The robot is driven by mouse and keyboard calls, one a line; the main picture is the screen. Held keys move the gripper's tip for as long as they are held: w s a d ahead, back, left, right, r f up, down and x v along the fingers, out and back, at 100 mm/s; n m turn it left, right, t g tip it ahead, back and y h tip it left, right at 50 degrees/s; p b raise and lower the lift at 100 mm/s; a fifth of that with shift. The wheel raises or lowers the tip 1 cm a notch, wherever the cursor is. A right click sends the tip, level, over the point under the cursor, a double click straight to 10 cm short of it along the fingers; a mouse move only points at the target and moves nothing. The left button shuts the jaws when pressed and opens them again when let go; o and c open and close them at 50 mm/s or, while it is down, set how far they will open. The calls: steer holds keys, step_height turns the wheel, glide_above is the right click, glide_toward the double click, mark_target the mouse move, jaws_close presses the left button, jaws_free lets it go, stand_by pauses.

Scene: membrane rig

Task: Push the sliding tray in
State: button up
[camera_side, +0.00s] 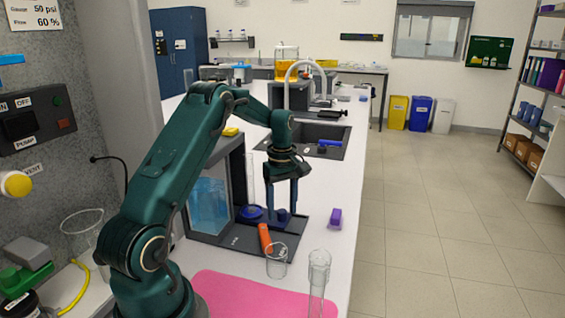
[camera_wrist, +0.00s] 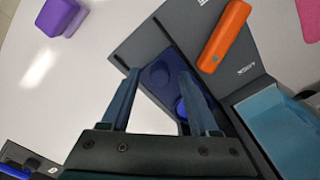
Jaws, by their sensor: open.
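The membrane rig (camera_side: 237,165) is a dark frame with a blue-filled clear box (camera_side: 208,205). A flat dark grey tray (camera_side: 289,238) lies at its foot and sticks out over the white bench; it also shows in the wrist view (camera_wrist: 140,43). A dark blue recessed strip with round blue parts (camera_wrist: 160,73) lies in it. My gripper (camera_side: 284,212) points down over the tray, fingers apart and nothing between them. In the wrist view my gripper (camera_wrist: 159,72) straddles the blue strip in the picture. I cannot tell whether the fingertips touch the tray.
An orange piece (camera_side: 265,239) lies on the tray's near side. A purple block (camera_side: 335,218) stands on the bench to the right. A glass beaker (camera_side: 277,262), a glass cylinder (camera_side: 318,280) and a pink mat (camera_side: 240,290) are nearer.

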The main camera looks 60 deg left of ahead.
jaws_close()
stand_by(1.3)
